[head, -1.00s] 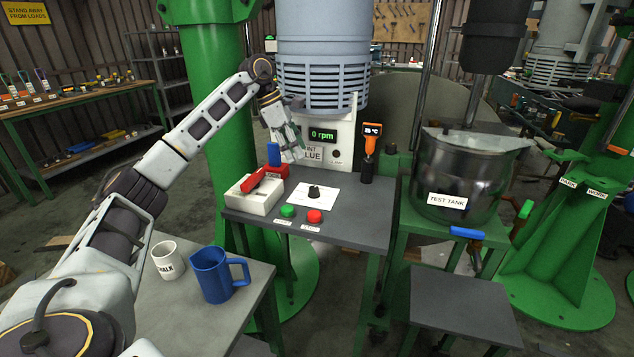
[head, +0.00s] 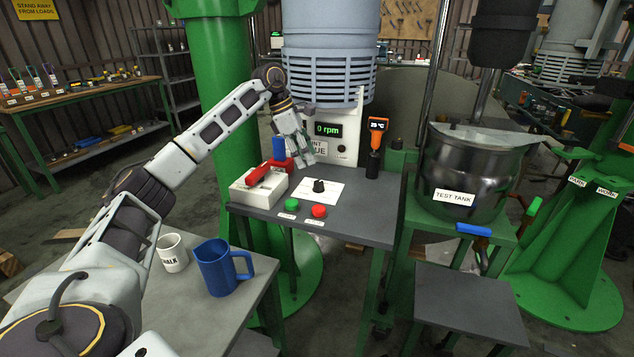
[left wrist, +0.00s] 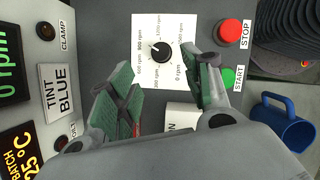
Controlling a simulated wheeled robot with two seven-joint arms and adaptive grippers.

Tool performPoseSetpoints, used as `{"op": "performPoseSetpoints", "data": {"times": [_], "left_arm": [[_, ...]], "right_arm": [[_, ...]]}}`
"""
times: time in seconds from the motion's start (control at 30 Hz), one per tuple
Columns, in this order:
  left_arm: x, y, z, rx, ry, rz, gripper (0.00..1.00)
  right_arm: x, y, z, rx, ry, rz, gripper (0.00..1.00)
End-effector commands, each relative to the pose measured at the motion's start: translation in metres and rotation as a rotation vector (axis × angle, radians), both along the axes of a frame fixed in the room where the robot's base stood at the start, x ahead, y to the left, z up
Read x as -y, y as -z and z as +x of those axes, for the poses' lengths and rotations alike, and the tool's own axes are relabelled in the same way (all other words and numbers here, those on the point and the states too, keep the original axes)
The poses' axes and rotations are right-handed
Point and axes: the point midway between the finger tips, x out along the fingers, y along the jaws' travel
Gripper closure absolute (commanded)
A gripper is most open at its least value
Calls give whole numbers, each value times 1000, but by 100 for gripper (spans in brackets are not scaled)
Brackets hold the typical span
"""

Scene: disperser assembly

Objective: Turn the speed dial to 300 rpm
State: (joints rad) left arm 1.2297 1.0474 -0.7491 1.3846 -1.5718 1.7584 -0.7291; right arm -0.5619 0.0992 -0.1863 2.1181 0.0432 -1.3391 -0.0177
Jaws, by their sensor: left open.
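The speed dial (head: 319,186) is a black knob on a white scale card on the grey bench. In the left wrist view the dial (left wrist: 160,51) is ringed by rpm labels, with a pale mark on its edge. I cannot surely read which value it marks. The speed display (head: 328,129) reads 0 rpm. My left gripper (head: 305,157) is above and slightly left of the dial, apart from it. In the left wrist view its green-padded fingers (left wrist: 165,92) are spread, with the dial beyond the gap between them. My right gripper is not in view.
A green START button (left wrist: 228,76) and red STOP button (left wrist: 230,33) sit beside the card. A white box with a red lever (head: 257,187) stands left of the dial. A thermometer (head: 376,140) stands behind right. A blue jug (head: 214,270) and white mug (head: 172,254) are nearer.

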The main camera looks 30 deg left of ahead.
Motion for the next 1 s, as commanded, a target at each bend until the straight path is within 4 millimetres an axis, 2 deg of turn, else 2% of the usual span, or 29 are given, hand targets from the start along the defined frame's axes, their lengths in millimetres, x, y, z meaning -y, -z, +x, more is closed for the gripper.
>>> {"op": "performPoseSetpoints", "data": {"times": [0.1,0.33,0.6,0.8,1.0], "left_arm": [[5,18,3,-3,1,0,51],[16,46,9,-3,1,-1,51],[26,75,15,-2,1,0,51],[30,85,18,0,0,0,51],[31,87,19,0,0,0,51]], "right_arm": [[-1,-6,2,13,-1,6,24],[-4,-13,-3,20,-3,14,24],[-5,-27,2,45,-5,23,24],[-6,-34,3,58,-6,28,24],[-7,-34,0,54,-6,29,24]]}}
